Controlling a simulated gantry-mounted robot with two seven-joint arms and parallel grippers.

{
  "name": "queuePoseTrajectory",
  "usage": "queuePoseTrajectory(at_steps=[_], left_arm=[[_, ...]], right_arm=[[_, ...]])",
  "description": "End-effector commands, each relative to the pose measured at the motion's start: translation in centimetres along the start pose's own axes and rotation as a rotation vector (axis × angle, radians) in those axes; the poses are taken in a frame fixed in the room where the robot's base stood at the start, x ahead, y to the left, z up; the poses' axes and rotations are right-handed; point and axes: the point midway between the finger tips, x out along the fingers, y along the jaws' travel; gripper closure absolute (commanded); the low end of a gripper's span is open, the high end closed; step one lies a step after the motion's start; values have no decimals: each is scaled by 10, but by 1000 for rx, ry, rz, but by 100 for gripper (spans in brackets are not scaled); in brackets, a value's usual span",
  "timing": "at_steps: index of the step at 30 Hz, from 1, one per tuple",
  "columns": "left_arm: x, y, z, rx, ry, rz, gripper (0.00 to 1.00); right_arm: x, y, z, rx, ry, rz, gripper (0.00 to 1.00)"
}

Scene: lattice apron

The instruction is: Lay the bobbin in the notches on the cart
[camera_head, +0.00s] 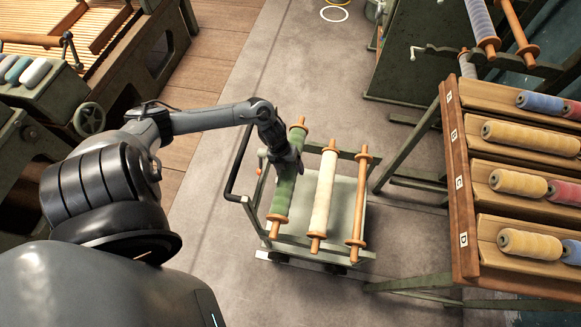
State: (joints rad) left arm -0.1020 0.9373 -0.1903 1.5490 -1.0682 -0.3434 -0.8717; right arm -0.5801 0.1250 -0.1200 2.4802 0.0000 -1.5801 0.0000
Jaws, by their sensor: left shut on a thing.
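The cart (343,257) is a green metal frame with a pale shelf, standing on the floor in the middle of the head view. A bobbin wound in green (284,190) with orange wooden end flanges lies lengthwise over the cart's left side. My left gripper (287,160) is shut on the green bobbin near its far end and hides part of it. A cream bobbin (323,195) and a bare wooden bobbin (358,208) lie beside it to the right, across the cart's rails. I cannot tell whether the green bobbin's ends rest in notches. My right gripper is not in view.
A black handle (233,178) juts from the cart's left side. A wooden rack (463,190) with lettered rows of coloured spools stands close on the right. Green machinery stands at far left and upper right. Floor (225,265) is clear around the cart's near left.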

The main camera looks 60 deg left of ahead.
Motion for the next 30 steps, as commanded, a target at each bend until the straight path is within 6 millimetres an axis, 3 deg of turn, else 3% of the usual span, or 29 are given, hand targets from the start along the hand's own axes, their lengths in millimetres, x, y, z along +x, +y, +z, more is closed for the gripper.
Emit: queuePoseTrajectory(at_steps=[18,30], left_arm=[[59,18,4,0,0,-2,79],[74,23,6,1,-1,-2,79]], right_arm=[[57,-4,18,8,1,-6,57],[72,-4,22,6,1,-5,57]])
